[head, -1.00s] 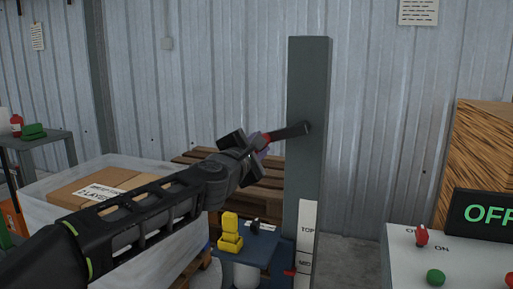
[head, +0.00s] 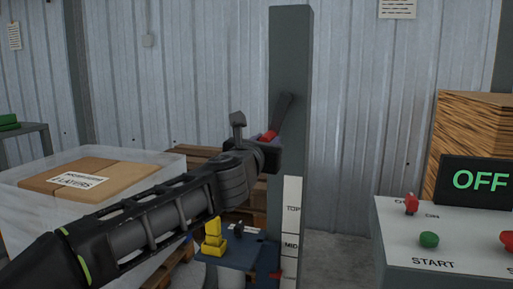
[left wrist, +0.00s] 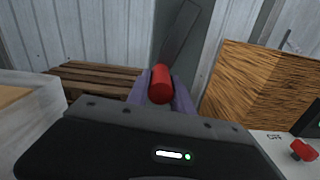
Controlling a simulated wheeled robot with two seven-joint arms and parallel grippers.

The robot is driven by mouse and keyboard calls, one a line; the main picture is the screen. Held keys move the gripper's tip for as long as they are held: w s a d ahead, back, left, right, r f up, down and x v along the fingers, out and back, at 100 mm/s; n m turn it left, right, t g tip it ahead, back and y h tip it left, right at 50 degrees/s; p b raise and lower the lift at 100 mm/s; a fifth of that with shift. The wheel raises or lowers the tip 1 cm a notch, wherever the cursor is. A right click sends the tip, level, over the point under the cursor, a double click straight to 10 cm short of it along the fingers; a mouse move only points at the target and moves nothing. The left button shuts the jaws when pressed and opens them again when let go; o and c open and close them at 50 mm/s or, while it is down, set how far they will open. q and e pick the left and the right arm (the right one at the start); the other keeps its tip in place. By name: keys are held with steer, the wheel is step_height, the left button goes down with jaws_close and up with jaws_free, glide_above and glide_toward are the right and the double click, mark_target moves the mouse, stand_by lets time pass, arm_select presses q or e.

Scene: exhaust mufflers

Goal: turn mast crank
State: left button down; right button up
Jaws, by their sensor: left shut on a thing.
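The grey mast (head: 290,60) stands upright in the middle of the head view. Its dark crank arm (head: 284,112) slants down and left from the mast face to a red handle (head: 268,136). My left gripper (head: 267,146) is shut on the red handle. The left wrist view shows the handle (left wrist: 161,84) between its fingers. A white scale (head: 292,225) on the mast reads TOP and MID; a red pointer (head: 275,273) sits below MID. A blue platform (head: 245,254) with a yellow piece (head: 214,238) is at the mast's left. My right gripper is not in view.
A pale bin (head: 150,170) with a cardboard box (head: 75,178) stands left, and wooden pallets (head: 195,153) lie behind. At right, a control panel (head: 395,230) has a red switch, a green START button and an OFF display (head: 478,181). A wooden crate (head: 480,125) stands behind it.

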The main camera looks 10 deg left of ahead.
arm_select(q)
steer(key=shift+s+d+f+n+b, duration=0.15)
steer(key=shift+d+n+b, duration=0.35)
steer(key=shift+d+n, duration=0.35)
steer(key=shift+w+d+f+n+b, duration=0.1)
steer(key=shift+d+n+b, duration=0.4)
steer(key=shift+d+n, duration=0.3)
steer(key=shift+s+a, duration=0.1)
steer(key=c, duration=1.1)
jaws_free()
steer(key=s, duration=0.7)
steer(key=shift+s+a, duration=0.25)
steer(key=shift+s, duration=0.1)
